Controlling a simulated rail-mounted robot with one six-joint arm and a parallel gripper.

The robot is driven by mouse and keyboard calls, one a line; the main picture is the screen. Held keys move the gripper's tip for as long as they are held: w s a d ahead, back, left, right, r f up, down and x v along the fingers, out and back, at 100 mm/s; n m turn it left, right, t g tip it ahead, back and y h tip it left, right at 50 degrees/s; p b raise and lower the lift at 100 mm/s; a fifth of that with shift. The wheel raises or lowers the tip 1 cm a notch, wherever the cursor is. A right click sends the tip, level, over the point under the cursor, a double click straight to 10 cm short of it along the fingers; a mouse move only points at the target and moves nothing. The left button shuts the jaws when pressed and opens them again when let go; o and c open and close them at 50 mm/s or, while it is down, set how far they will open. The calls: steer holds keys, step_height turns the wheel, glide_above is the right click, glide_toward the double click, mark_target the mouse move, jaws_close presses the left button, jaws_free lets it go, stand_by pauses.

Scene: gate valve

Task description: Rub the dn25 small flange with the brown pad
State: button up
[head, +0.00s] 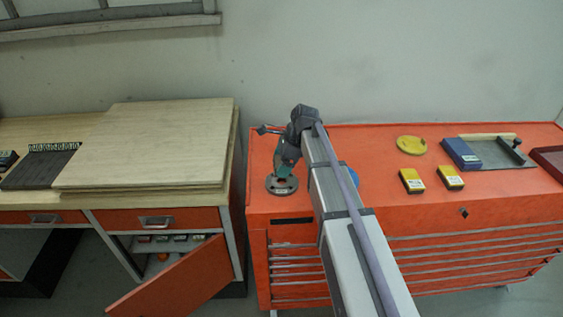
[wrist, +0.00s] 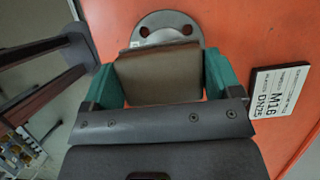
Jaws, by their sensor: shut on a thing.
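The brown pad (wrist: 158,76) is held between the two green fingers of my gripper (wrist: 158,80) in the wrist view. My gripper (head: 284,165) points down over a grey round flange with holes (head: 281,186), near the left end of the orange cabinet top. The flange (wrist: 190,38) also shows just beyond the pad in the wrist view, where the pad and gripper hide part of it. The pad is at or just above the flange; I cannot tell whether they touch. A white card marked M16 and DN25 (wrist: 283,92) is on the orange surface beside the gripper.
A blue item (head: 352,178) is partly hidden behind my arm. A yellow disc (head: 411,145), two yellow boxes (head: 411,181) (head: 450,178) and a blue box (head: 461,154) are farther right. A wooden board stack (head: 150,145) stands left, across a gap.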

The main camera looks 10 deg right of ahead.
mark_target(278, 182)
step_height(278, 182, down, 6)
steer(key=b, duration=0.5)
steer(key=shift+w+d+r, duration=0.1)
steer(key=shift+w+r, duration=0.05)
steer(key=shift+w, duration=0.3)
steer(key=shift+w+d+r, duration=0.1)
steer(key=shift+w+r, duration=0.05)
steer(key=shift+w, duration=0.3)
steer(key=shift+w+d, duration=0.2)
steer(key=shift+w, duration=0.7)
steer(key=shift+w+d, duration=0.2)
steer(key=shift+w, duration=0.7)
steer(key=shift+s+a, duration=0.2)
steer(key=shift+s, duration=0.7)
steer(key=shift+s+a, duration=0.2)
steer(key=shift+s, duration=0.7)
steer(key=shift+s+a, duration=0.2)
steer(key=shift+s, duration=0.7)
step_height(278, 182, up, 8)
steer(key=p, duration=0.8)
steer(key=shift+f, duration=0.2)
steer(key=shift+f, duration=0.1)
step_height(278, 182, down, 6)
steer(key=b, duration=0.6)
steer(key=shift+f+b, duration=1.05)
steer(key=shift+b, duration=0.1)
